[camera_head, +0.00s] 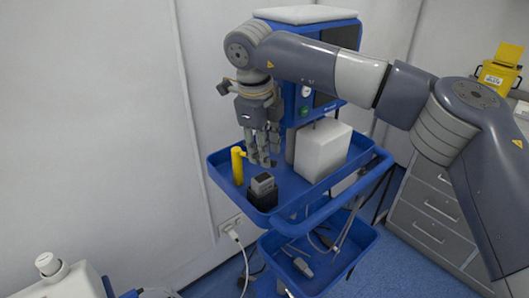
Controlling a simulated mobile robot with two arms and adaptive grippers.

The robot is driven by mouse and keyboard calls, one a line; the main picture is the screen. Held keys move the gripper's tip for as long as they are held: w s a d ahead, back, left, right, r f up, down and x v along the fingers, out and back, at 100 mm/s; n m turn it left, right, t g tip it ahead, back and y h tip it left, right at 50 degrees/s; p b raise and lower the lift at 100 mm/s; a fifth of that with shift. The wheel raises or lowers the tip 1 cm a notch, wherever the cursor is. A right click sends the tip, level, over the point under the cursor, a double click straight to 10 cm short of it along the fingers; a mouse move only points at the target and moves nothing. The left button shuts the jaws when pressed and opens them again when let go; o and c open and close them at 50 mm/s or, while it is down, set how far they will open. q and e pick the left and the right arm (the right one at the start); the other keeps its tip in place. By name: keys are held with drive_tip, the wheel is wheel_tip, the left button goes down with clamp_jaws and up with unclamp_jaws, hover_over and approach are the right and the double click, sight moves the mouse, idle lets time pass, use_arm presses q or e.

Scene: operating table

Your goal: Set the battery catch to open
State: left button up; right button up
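A dark block with a grey top (262,187) stands on the blue cart's upper tray (291,202), near its front. It may be the battery unit; I cannot make out a catch on it or its position. A yellow upright cylinder with a short side stub (238,165) stands at the tray's left. My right gripper (263,160) points down over the tray, just right of the yellow cylinder and behind the dark block. Its fingers look close together, with no held thing visible, but their opening is unclear. My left gripper is not in view.
A white box (322,150) stands on the tray right of my gripper. A blue device with a dark screen (304,93) rises behind. A lower blue tray (318,262) holds small tools and cables. Grey drawers (437,215) stand at right; a white wall is at left.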

wheel_tip(320, 180, up, 10)
drive_tip(key=s+a, duration=0.1)
drive_tip(key=shift+s, duration=0.4)
